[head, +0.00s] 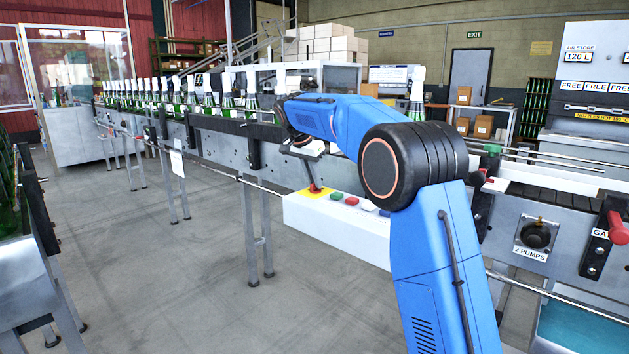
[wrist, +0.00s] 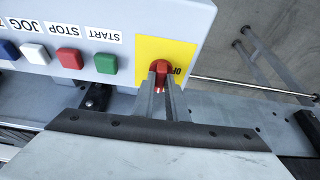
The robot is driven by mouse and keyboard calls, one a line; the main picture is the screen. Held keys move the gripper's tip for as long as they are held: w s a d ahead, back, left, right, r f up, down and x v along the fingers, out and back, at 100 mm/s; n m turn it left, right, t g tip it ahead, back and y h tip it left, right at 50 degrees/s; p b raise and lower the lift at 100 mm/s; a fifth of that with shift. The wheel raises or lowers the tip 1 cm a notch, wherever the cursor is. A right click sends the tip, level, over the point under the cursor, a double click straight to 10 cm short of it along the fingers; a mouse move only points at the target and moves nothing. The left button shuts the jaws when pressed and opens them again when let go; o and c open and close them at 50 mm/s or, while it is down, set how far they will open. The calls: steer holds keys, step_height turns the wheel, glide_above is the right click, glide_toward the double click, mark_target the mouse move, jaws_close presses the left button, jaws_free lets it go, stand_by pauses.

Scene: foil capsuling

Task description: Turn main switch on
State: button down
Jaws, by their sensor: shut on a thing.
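The main switch is a red rotary knob (wrist: 161,69) on a yellow plate (wrist: 184,48) at the end of a pale control box (wrist: 110,15). In the wrist view my gripper (wrist: 160,80) is shut on the red knob, one finger on each side. Lettering on the knob's plate is partly hidden and appears upside down. In the head view the red knob (head: 314,189) shows on the yellow plate at the left end of the control box (head: 330,227), and my gripper (head: 312,180) comes down on it from above.
Beside the switch are a green START button (wrist: 106,64), a red STOP button (wrist: 70,58), a white JOG button (wrist: 36,54) and a blue button (wrist: 9,50). A conveyor with green bottles (head: 226,101) runs behind. A black pump knob (head: 536,235) and red gate handle (head: 617,228) are at right.

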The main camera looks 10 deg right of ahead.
stand_by(0.3)
steer(key=c, duration=1.8)
jaws_free()
steer(key=shift+o, duration=0.2)
steer(key=shift+a+r, duration=0.1)
steer(key=v, duration=1.7)
steer(key=shift+r, duration=0.1)
